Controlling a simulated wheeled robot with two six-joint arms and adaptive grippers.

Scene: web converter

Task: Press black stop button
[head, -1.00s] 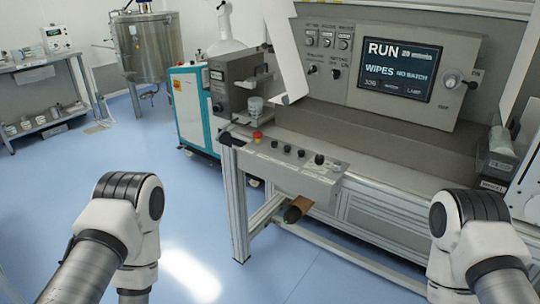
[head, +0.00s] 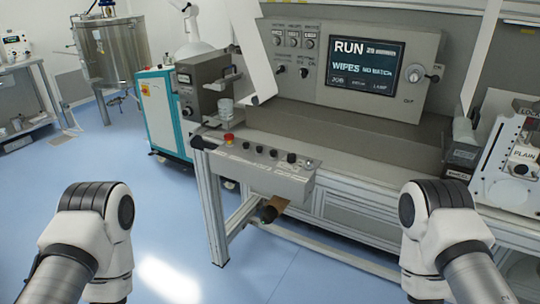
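The grey control box (head: 262,172) sticks out from the front left of the converter bench. A row of several small dark buttons or knobs (head: 273,153) runs along its sloped top. A larger black one (head: 291,158) stands toward the right. Their labels are too small to read, so I cannot tell which is the stop button. A red mushroom button (head: 228,138) on a yellow base sits at the left end. My two arms show at the lower left and lower right, apart from the box. Neither gripper is in view.
The screen (head: 365,65) reads RUN and WIPES, with more dark knobs (head: 293,42) left of it. A teal and white cabinet (head: 165,110) stands left of the bench. Blue floor (head: 170,210) before the bench is clear.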

